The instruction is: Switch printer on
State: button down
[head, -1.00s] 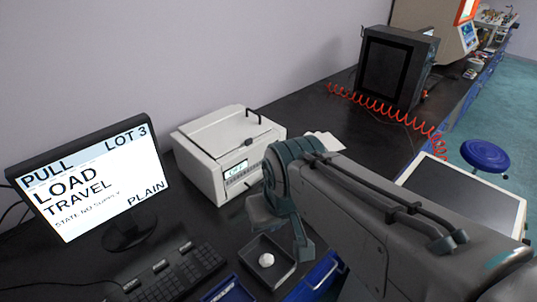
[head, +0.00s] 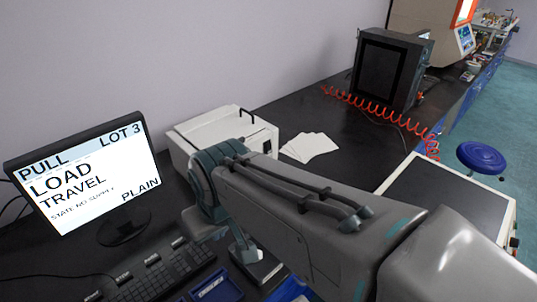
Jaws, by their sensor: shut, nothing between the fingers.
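A white boxy machine (head: 205,127) with a lid stands behind my arm and looks like the printer. A dark latch is on its top, and a small dark patch (head: 267,144) shows at the right of its front. My arm hides most of its front, including the display. My gripper (head: 242,252) is low in front of the machine, pointing down by the small dark tray (head: 268,272). It is shut and empty.
A keyboard (head: 165,274) and a blue tray (head: 217,290) lie at the front. White sheets (head: 310,146) lie right of the machine. A red coiled cable (head: 375,103), a dark cabinet (head: 385,72) and a pale-framed panel (head: 447,197) are further right.

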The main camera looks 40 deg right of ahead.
aim_at(267, 146)
jog(key=k, duration=1.05)
jog(key=z, duration=0.5)
jog(key=i, duration=1)
